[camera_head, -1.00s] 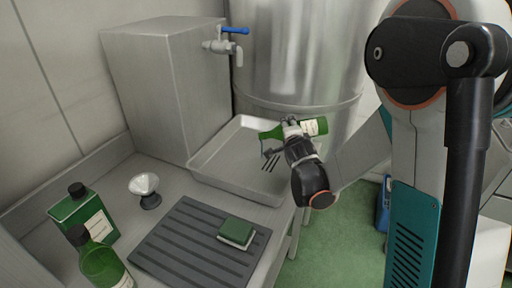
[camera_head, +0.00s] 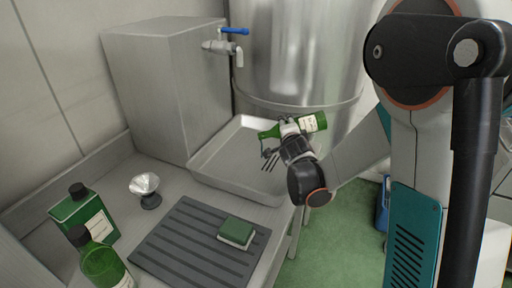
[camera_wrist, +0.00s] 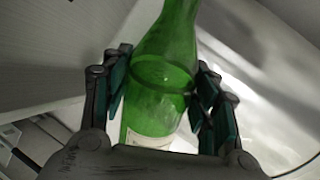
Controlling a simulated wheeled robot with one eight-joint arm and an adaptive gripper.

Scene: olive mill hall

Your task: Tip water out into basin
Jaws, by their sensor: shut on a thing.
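My gripper (camera_head: 284,140) is shut on a green glass bottle (camera_head: 314,122) with a pale label. The bottle is tilted past level over the right part of the metal basin (camera_head: 214,180), its neck pointing left and slightly down, its base raised to the right. In the wrist view the green bottle (camera_wrist: 166,75) sits between the finger pads (camera_wrist: 160,92), and a line inside the glass may be the liquid level. I cannot make out any stream from the mouth.
A large steel tank (camera_head: 298,50) stands behind. On the counter are a ridged dark mat (camera_head: 185,245), a sponge (camera_head: 236,233), a small funnel-like cup (camera_head: 146,188), a green can (camera_head: 85,215) and another green bottle (camera_head: 103,265).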

